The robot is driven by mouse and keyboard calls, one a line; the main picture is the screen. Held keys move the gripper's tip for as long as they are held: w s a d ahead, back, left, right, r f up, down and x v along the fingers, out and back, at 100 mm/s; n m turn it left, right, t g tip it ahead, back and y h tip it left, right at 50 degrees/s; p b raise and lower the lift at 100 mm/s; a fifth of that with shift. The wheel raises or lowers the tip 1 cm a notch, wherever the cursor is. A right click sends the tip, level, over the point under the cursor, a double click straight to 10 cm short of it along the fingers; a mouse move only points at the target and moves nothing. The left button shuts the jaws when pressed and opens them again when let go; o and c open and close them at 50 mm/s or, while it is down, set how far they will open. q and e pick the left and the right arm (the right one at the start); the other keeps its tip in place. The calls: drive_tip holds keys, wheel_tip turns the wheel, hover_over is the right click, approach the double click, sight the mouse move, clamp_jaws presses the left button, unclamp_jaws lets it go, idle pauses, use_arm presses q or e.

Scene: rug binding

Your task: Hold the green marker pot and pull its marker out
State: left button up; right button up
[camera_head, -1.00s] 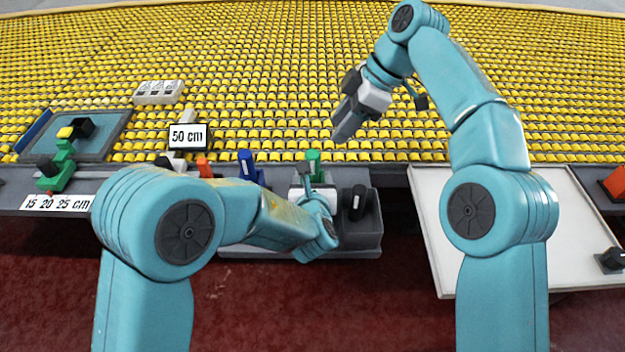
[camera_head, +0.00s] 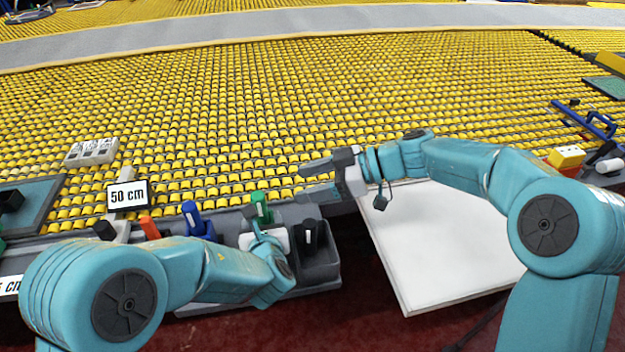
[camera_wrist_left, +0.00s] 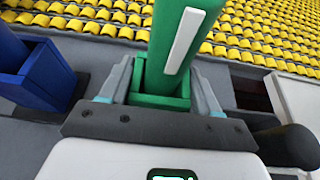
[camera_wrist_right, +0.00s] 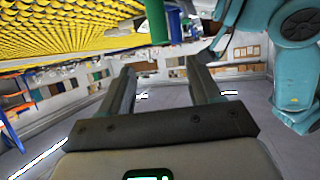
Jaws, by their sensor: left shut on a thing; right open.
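The green marker (camera_head: 260,207) stands upright, with a white stripe on its side, near the bench's front edge in the head view. In the left wrist view, the marker (camera_wrist_left: 182,35) rises from the square green pot (camera_wrist_left: 160,98). My left gripper (camera_wrist_left: 163,82) is shut on the pot, one finger on each side. The arm hides most of the pot in the head view. My right gripper (camera_head: 314,180) is open and empty, to the right of the marker and apart from it. In the right wrist view, the marker (camera_wrist_right: 155,22) is ahead, near the top edge.
A blue marker (camera_head: 193,218) and an orange one (camera_head: 149,228) stand left of the green. A black marker (camera_head: 310,232) is in a grey tray (camera_head: 322,270) on the right. A 50 cm sign (camera_head: 127,196) and a white panel (camera_head: 455,250) flank the row. Yellow rollers lie behind.

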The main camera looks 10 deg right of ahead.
sight(260, 195)
drive_tip(key=x, duration=1.1)
drive_tip(key=shift+a+f, duration=0.2)
drive_tip(key=c, duration=1.1)
drive_tip(key=shift+r, duration=4.3)
